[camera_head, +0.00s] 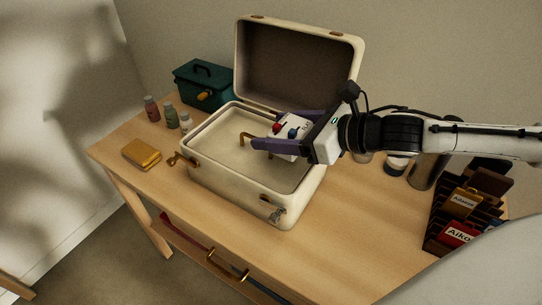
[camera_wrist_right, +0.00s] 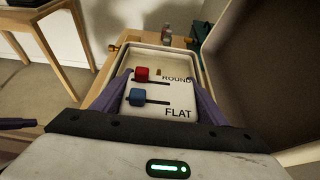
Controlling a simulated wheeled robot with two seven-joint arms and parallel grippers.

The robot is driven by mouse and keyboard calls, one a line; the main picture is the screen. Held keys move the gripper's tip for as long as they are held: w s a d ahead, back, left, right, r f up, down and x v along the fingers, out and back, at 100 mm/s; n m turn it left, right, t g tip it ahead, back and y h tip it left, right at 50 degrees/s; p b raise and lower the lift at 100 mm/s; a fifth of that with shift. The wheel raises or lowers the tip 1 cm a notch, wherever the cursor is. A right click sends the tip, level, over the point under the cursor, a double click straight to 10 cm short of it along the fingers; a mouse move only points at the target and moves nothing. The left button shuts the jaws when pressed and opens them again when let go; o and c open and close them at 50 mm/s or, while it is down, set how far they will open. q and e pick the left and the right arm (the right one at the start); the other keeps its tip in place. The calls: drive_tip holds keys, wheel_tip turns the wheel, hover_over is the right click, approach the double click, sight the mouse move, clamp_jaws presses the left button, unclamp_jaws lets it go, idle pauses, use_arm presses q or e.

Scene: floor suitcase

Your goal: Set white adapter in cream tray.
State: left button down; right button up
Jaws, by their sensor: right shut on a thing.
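The white adapter (camera_head: 292,146) is a flat white block with a red knob, a blue knob and the words ROUND and FLAT, clear in the right wrist view (camera_wrist_right: 151,111). My right gripper (camera_head: 275,131) is shut on it, one purple finger along each side. It holds the adapter over the open cream suitcase, whose pale, shallow lower half (camera_head: 222,150) looks like the cream tray. Whether the adapter touches the bottom cannot be told. My gripper hides part of the tray's right side.
The raised suitcase lid (camera_head: 295,70) stands behind. A teal box (camera_head: 203,88), small bottles (camera_head: 171,116) and a yellow box (camera_head: 142,154) are to the left. A dark rack (camera_head: 470,205) with labelled boxes is at right. The table front (camera_head: 330,235) is clear.

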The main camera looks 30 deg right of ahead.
sight(278, 161)
wheel_tip(278, 161, down, 2)
drive_tip(key=shift+f, duration=0.1)
wheel_tip(278, 161, down, 3)
drive_tip(key=shift+f+b, duration=0.2)
drive_tip(key=shift+b, duration=0.8)
drive_tip(key=shift+f, duration=0.15)
use_arm(q)
drive_tip(key=shift+w+d+f, duration=0.2)
drive_tip(key=shift+d+f, duration=0.2)
drive_tip(key=shift+f, duration=0.05)
use_arm(e)
drive_tip(key=o, duration=1.1)
drive_tip(key=shift+f, duration=0.1)
use_arm(q)
drive_tip(key=shift+f, duration=0.15)
use_arm(e)
drive_tip(key=shift+o, duration=0.2)
